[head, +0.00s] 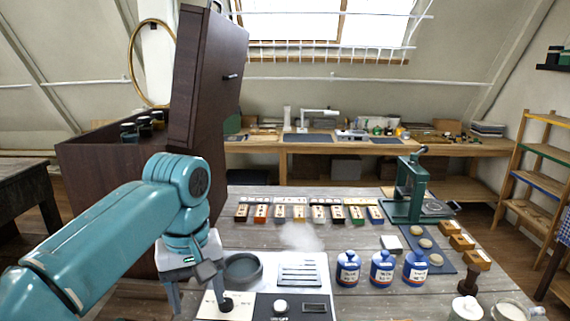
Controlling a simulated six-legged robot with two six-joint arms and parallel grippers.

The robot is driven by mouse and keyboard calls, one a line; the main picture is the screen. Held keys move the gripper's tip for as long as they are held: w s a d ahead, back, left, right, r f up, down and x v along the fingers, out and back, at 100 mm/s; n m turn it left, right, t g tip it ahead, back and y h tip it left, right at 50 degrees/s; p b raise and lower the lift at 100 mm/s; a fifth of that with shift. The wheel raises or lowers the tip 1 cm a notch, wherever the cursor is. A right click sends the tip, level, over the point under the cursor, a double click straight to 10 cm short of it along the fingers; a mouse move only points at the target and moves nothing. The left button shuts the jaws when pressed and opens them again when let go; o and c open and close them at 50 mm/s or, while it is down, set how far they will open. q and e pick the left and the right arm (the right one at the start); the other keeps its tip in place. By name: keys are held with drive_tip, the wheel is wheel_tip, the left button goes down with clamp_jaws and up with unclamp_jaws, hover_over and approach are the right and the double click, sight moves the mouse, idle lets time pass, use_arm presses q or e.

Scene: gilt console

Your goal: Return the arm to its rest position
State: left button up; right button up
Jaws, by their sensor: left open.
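My left arm, teal, comes in from the left edge and bends down over the front left of the grey wooden table (345,240). My left gripper (199,297) points down at its end. Its two fingers are apart and nothing shows between them. It is at the left edge of a white and black panel (290,267), next to a dark round dish (243,268). Whether a fingertip touches the panel, I cannot tell. My right gripper is not in view.
A dark wooden cabinet (206,90) with an open door stands close behind my left arm. Blue and white jars (382,268), a row of small labelled boxes (318,213) and a green press (408,195) stand on the table. A shelf (540,150) is at right.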

use_arm(q)
drive_tip(key=s+d+f+m+h, duration=0.1)
drive_tip(key=d+f+m, duration=0.1)
drive_tip(key=f, duration=1.4)
drive_tip(key=d+f+m+h, duration=0.1)
drive_tip(key=d+f+h, duration=0.1)
drive_tip(key=f, duration=1.5)
drive_tip(key=s+f, duration=0.6)
drive_tip(key=s, duration=0.4)
drive_tip(key=s+a+f+h, duration=0.1)
drive_tip(key=s+f, duration=0.6)
drive_tip(key=s, duration=0.3)
drive_tip(key=shift+f+n, duration=0.15)
drive_tip(key=shift+n, duration=0.15)
drive_tip(key=shift+w+a, duration=0.1)
